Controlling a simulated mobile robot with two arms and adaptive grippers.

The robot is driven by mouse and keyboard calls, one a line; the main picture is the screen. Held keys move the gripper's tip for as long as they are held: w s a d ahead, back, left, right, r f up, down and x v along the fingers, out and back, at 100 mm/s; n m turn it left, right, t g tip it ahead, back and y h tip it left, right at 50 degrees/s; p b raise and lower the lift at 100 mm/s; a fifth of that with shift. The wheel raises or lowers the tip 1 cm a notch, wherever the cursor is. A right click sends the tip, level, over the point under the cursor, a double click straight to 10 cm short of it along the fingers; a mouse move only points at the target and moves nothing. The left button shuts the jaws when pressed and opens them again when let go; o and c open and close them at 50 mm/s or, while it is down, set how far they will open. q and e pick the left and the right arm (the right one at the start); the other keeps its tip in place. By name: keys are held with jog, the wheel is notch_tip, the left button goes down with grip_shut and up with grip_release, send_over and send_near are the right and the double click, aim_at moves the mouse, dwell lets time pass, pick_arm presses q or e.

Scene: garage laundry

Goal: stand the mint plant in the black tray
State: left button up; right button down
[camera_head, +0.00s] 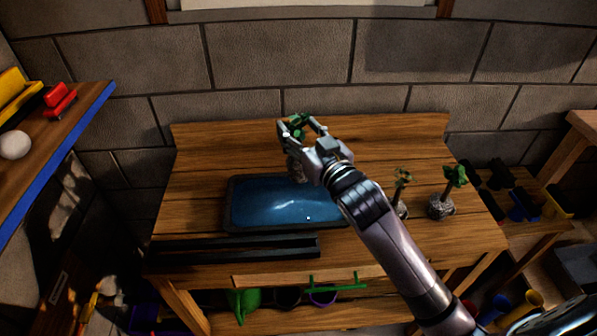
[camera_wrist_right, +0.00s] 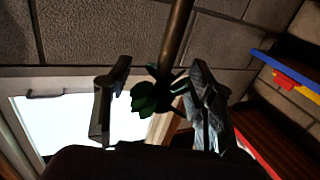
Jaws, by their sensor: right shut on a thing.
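My right gripper (camera_head: 298,137) is shut on a green-leaved plant (camera_head: 292,129), which I take to be the mint. Its greyish pot (camera_head: 295,168) shows below the fingers, over the back edge of the tray. I cannot tell whether it touches the tray. The dark-rimmed tray (camera_head: 228,214) has a glossy, bluish inside and lies on the wooden bench, with nothing seen standing in it. In the right wrist view, dark green leaves (camera_wrist_right: 146,98) show between the fingers of my right gripper (camera_wrist_right: 155,100). My left gripper is not in view.
Two other small potted plants, one slim (camera_head: 402,190) and one leafier (camera_head: 447,192), stand right of my right arm on the wooden bench (camera_head: 210,150). A long black trough (camera_head: 235,248) lies in front of the tray. A blue-edged shelf (camera_head: 75,135) juts in at left.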

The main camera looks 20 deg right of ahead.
aim_at(299, 167)
notch_tip(299, 167, down, 10)
jog(key=shift+f+b, duration=0.2)
jog(key=shift+b, duration=0.15)
jog(key=shift+f, duration=0.2)
jog(key=c, duration=0.7)
grip_release()
jog(key=shift+r, duration=0.25)
jog(key=s+d+b, duration=0.1)
jog(key=s, duration=1.1)
jog(key=shift+d, duration=0.15)
